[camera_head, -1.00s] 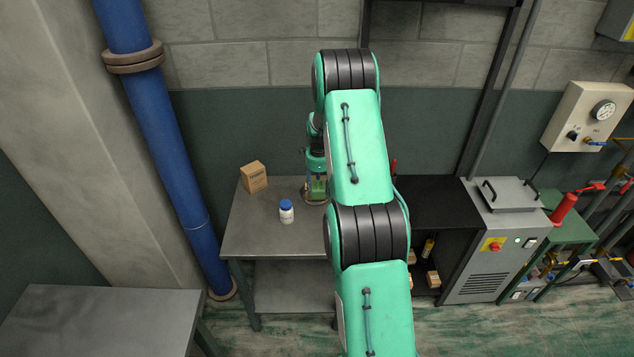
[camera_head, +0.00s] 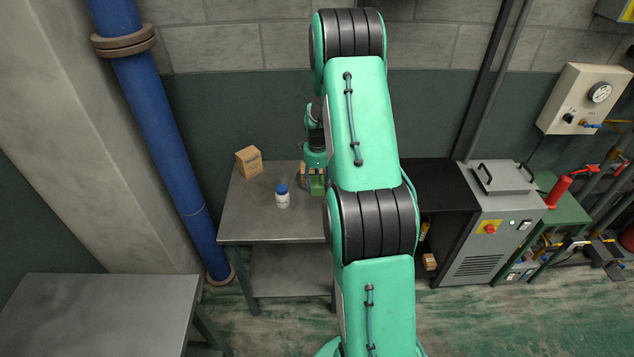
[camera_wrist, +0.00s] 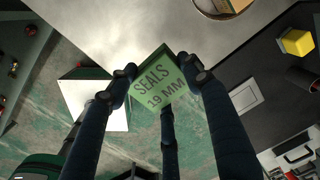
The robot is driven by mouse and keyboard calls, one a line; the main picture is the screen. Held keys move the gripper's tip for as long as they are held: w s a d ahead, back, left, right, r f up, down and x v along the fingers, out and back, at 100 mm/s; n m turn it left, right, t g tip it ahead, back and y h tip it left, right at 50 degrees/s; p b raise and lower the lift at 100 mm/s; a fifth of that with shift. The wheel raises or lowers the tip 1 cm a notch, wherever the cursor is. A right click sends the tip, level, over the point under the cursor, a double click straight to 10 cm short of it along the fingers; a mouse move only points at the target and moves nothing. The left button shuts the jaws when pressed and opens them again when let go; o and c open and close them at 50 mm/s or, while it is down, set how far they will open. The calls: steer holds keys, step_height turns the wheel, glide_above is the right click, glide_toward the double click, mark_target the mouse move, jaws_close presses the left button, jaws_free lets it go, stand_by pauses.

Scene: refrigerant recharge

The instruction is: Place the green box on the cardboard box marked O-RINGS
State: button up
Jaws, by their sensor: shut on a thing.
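The green box (camera_wrist: 155,82) carries the words "SEALS 19 MM" and is held between the dark fingers of my gripper (camera_wrist: 158,76) in the wrist view. In the head view, the green box (camera_head: 317,186) shows at the right part of the steel table (camera_head: 240,215), below my gripper (camera_head: 314,180), partly hidden by my arm. The cardboard box (camera_head: 249,161) stands at the table's back left, to the left of my gripper and apart from it. Its marking is too small to read.
A white bottle with a blue cap (camera_head: 282,197) stands between the cardboard box and my gripper, nearer the front. A round-rimmed thing (camera_wrist: 222,12) shows in the wrist view. A grey machine (camera_head: 495,225) stands right of the table. The table's front left is clear.

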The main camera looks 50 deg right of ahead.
stand_by(0.5)
steer(key=shift+w+d+r+n+b, duration=0.2)
steer(key=shift+w+d+n, duration=0.2)
steer(key=shift+n, duration=0.3)
steer(key=shift+w+d+r+n+b, duration=0.15)
steer(key=shift+w+d+n, duration=0.25)
steer(key=shift+n, duration=0.3)
steer(key=shift+w+d+r+n, duration=0.35)
steer(key=shift+w+n, duration=0.05)
steer(key=shift+n, duration=0.5)
steer(key=shift+w, duration=0.1)
glide_toward(312, 174)
steer(key=shift+w+d+f, duration=0.1)
steer(key=shift+w+d, duration=1.35)
steer(key=shift+w, duration=0.15)
steer(key=shift+f, duration=0.1)
steer(key=shift+f+p, duration=0.3)
steer(key=shift+f, duration=1.4)
steer(key=shift+f+b, duration=0.3)
steer(key=shift+f, duration=0.15)
